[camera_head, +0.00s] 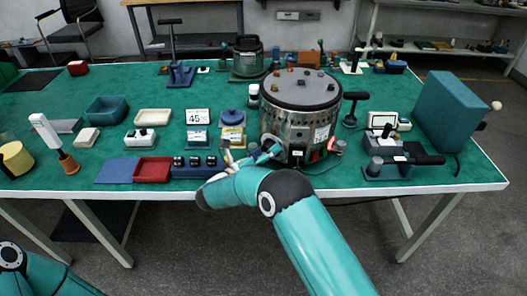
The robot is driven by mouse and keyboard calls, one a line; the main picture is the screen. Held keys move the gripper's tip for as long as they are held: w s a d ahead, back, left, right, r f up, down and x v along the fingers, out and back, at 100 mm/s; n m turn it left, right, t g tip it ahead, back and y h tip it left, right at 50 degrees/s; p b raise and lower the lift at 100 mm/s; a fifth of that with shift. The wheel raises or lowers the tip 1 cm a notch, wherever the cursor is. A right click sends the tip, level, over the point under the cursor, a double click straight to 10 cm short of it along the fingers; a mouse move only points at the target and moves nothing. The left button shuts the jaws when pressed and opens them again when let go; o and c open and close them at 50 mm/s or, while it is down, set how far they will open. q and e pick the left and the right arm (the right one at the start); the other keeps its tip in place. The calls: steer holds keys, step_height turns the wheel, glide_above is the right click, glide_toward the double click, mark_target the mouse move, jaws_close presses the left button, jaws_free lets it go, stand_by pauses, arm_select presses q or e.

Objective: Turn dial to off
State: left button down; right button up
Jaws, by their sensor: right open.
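No part is plainly marked as the dial at this size. A round blue cap (233,116) sits behind a small yellow-and-blue block (232,138) near the table's middle. A large metal drum (288,125) with a dark lid and small knobs stands just right of it. A small grey round part with a red mark (334,146) is at the drum's lower right. My right gripper (248,152) is open at the drum's lower left, in front of the yellow-and-blue block. Whether it touches either is unclear. Only a link of my left arm shows at bottom left.
A "45" display (197,117), a red tray (153,169) and a row of black buttons (194,162) lie left of the gripper. A black-handled device (388,170) and a tall teal box (450,112) stand right. Bare green tabletop (110,75) shows at the back left.

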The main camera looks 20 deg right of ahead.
mark_target(273, 121)
step_height(273, 121, up, 10)
steer(key=shift+f, duration=0.1)
stand_by(0.5)
